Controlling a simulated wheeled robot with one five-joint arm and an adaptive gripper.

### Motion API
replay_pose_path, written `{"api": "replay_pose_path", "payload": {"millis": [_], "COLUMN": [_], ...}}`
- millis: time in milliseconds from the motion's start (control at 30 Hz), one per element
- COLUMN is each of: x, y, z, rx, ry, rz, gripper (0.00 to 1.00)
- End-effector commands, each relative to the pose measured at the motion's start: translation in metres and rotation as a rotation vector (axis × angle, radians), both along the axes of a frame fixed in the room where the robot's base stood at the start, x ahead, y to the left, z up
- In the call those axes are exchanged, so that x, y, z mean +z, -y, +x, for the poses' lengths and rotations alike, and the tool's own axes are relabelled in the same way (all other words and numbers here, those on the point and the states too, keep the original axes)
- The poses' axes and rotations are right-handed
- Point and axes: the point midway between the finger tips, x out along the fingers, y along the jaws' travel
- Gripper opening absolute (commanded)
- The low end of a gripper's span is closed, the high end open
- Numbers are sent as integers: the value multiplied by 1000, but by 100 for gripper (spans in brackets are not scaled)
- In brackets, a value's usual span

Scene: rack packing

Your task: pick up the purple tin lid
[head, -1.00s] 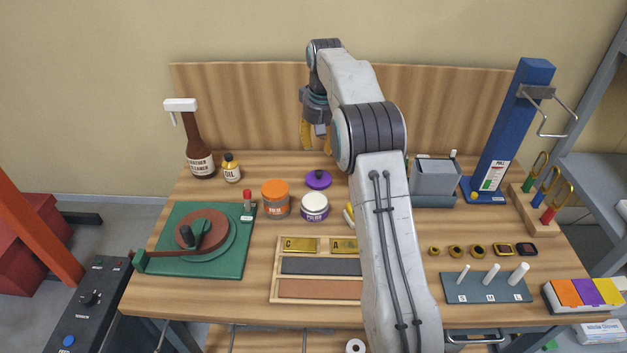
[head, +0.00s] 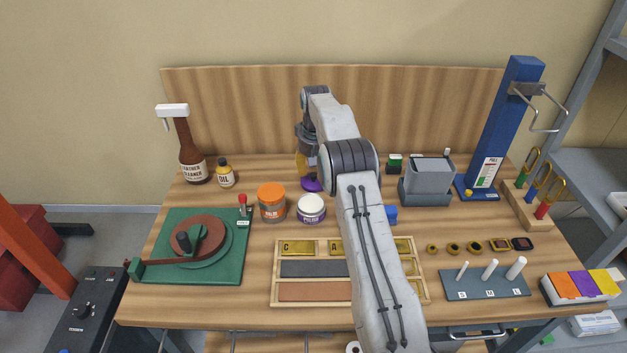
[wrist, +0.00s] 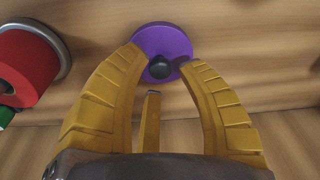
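The purple tin lid (head: 311,185) lies on the bench top, right of the orange-lidded tin and behind the white-lidded tin; my arm partly hides it in the head view. In the wrist view the purple tin lid (wrist: 170,42) is a disc with a dark round knob (wrist: 159,68) on top. My gripper (wrist: 162,75) is open, its yellow fingers spread to either side of the knob, with a third finger below it. The fingers look empty. In the head view my gripper (head: 302,166) is just above and beside the lid; whether it touches cannot be told.
The orange-lidded tin (head: 271,203) and white-lidded tin (head: 311,210) stand close in front. The oil bottle (head: 226,174) and brown cleaner bottle (head: 192,158) stand left. A wooden back panel (head: 240,110) rises behind. A red cylinder (wrist: 28,65) shows at left in the wrist view.

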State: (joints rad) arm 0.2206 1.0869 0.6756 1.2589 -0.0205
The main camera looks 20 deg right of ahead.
Motion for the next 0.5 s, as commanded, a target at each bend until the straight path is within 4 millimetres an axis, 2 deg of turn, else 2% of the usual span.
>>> {"api": "replay_pose_path", "payload": {"millis": [200,500], "x": [-20,-24], "y": [0,0], "z": [2,3], "rx": [0,0], "ry": [0,1], "rz": [0,0], "gripper": [35,35]}}
